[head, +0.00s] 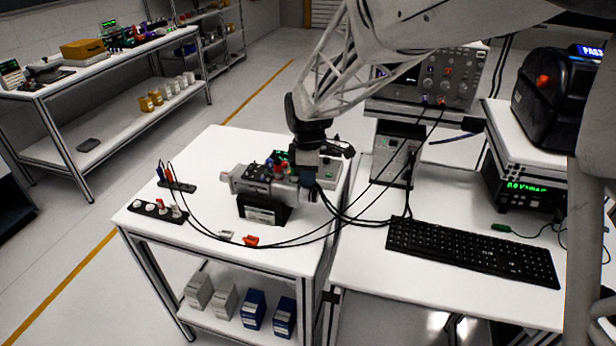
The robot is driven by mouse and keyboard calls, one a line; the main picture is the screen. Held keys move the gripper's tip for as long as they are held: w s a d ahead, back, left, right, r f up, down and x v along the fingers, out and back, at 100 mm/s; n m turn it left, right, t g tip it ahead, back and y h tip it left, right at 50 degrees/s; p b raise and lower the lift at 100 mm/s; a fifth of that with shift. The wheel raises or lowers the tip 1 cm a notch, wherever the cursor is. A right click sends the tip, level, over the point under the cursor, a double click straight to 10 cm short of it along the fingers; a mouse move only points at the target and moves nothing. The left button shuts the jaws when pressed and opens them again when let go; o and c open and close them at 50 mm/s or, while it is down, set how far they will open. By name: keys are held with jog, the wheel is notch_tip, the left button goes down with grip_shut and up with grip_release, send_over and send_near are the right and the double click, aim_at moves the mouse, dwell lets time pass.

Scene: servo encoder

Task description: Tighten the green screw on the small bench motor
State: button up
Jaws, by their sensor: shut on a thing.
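The small bench motor (262,186) is a grey cylinder lying level on a black stand (262,212) on the white table, left of centre. Small red, green and blue parts sit on and just behind its top; I cannot tell which, if any, is the green screw. My gripper (308,179) points down at the motor's right end. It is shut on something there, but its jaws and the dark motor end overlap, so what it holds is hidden. I cannot tell whether the gripper touches the motor body.
A grey box (322,168) stands behind the gripper. Black cables loop from the motor across the table. A black strip with white knobs (158,211) and an orange clip (251,241) lie on the table. A keyboard (472,251) is on the right bench.

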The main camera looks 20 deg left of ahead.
jog(key=m, duration=0.6)
dwell(0.3)
jog(key=o, duration=0.5)
jog(key=shift+r, duration=0.1)
jog(key=shift+r, duration=4.4)
